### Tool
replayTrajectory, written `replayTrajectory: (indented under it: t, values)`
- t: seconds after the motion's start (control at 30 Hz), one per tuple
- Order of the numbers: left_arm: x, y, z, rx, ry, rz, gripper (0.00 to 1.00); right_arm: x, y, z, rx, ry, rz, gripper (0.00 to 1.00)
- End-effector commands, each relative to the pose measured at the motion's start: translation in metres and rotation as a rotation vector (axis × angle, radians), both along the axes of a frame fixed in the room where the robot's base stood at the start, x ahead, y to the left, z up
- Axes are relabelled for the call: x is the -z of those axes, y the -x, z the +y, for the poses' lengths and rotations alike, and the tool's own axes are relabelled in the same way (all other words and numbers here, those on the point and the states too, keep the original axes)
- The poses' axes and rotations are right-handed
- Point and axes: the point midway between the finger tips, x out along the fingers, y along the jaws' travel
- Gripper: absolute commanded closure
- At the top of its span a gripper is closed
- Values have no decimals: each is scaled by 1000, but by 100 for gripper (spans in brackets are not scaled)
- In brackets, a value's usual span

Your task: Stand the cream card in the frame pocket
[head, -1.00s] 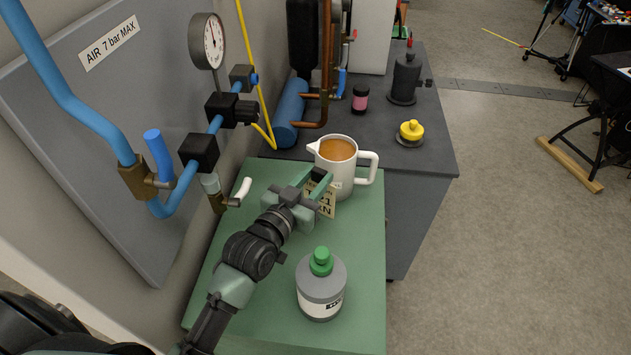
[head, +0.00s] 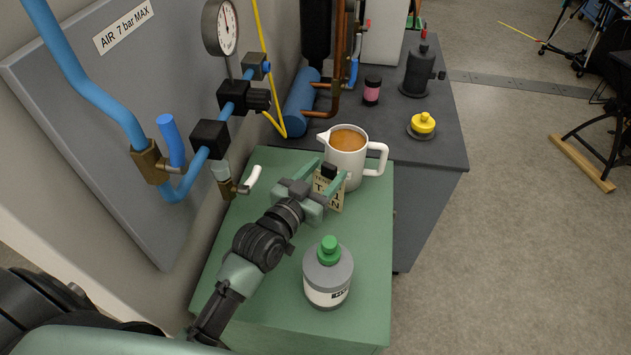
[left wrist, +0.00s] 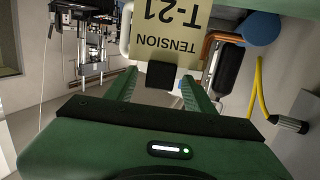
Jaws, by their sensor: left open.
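The cream card (head: 328,192) stands roughly upright just in front of the white mug on the green cabinet top. Its lower edge and support are hard to make out. In the left wrist view the card (left wrist: 182,35) reads "TENSION T-21" upside down, with a black tab (left wrist: 160,76) at its edge. My left gripper (head: 328,172) is open, its two green fingers on either side of the black tab. The left wrist view shows the same open fingers (left wrist: 159,82). My right gripper is not in view. I cannot pick out the frame pocket.
The mug (head: 345,160) of brown liquid is close behind the card. A grey bottle with a green cap (head: 328,275) stands nearer on the green top (head: 370,235). A valve with a white lever (head: 250,180) is at left. The dark bench (head: 440,150) adjoins behind.

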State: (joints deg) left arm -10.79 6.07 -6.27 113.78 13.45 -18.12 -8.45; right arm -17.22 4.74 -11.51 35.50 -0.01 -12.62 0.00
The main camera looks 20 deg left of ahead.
Motion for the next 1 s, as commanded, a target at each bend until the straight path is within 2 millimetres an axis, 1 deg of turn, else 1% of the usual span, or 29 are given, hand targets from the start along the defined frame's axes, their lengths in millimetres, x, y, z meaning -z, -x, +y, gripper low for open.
replayTrajectory:
  t: [0.17,0.4,0.5,0.6,0.7,1.0]
  values:
    - [1,28,6,-1,-2,1,46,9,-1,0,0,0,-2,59]
    - [-3,80,16,0,-3,3,46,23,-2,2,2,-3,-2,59]
    - [-6,96,19,0,-3,3,46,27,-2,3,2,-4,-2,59]
    - [-8,107,21,0,0,2,46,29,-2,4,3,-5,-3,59]
    - [-10,114,22,0,0,1,46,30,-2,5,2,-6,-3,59]
    - [-12,117,23,0,0,0,46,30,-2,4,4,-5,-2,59]
